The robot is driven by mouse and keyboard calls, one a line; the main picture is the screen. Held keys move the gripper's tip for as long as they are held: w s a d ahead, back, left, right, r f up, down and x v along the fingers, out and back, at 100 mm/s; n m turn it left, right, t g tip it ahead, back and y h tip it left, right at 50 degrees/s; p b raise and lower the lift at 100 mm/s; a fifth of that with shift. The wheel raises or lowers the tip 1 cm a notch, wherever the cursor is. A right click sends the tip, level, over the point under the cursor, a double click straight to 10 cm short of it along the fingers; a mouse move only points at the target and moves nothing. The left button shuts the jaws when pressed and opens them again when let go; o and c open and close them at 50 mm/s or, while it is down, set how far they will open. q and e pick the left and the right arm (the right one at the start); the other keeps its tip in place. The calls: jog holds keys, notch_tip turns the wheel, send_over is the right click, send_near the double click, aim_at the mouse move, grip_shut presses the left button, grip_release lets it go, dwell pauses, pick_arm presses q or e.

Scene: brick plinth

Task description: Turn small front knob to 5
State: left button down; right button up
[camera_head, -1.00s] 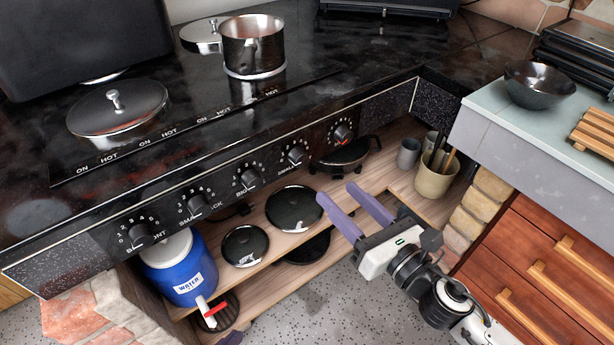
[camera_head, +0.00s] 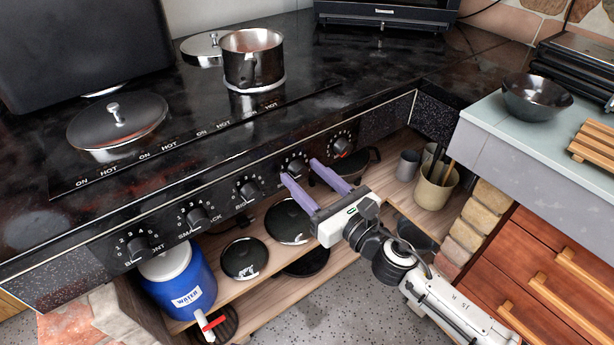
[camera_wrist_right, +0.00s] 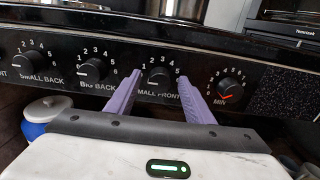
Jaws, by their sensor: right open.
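The small front knob (camera_head: 295,167) is a black dial on the stove's front panel, fourth from the left. In the right wrist view the small front knob (camera_wrist_right: 159,76) sits above its "SMALL FRONT" label, with numbers arched over it. I cannot tell its exact setting. My right gripper (camera_head: 300,171) is open, with its purple fingertips at the panel, one on each side of this knob. In the right wrist view the right gripper (camera_wrist_right: 162,80) also straddles the knob, and I see no clear contact. My left gripper is not in view.
Neighbouring knobs are the big back knob (camera_head: 248,192) on the left and a red-marked knob (camera_head: 341,147) on the right. A pot (camera_head: 252,68) stands on the cooktop. The shelf below holds pans and a blue water jug (camera_head: 190,290). A counter (camera_head: 510,135) stands right.

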jog(key=c, duration=1)
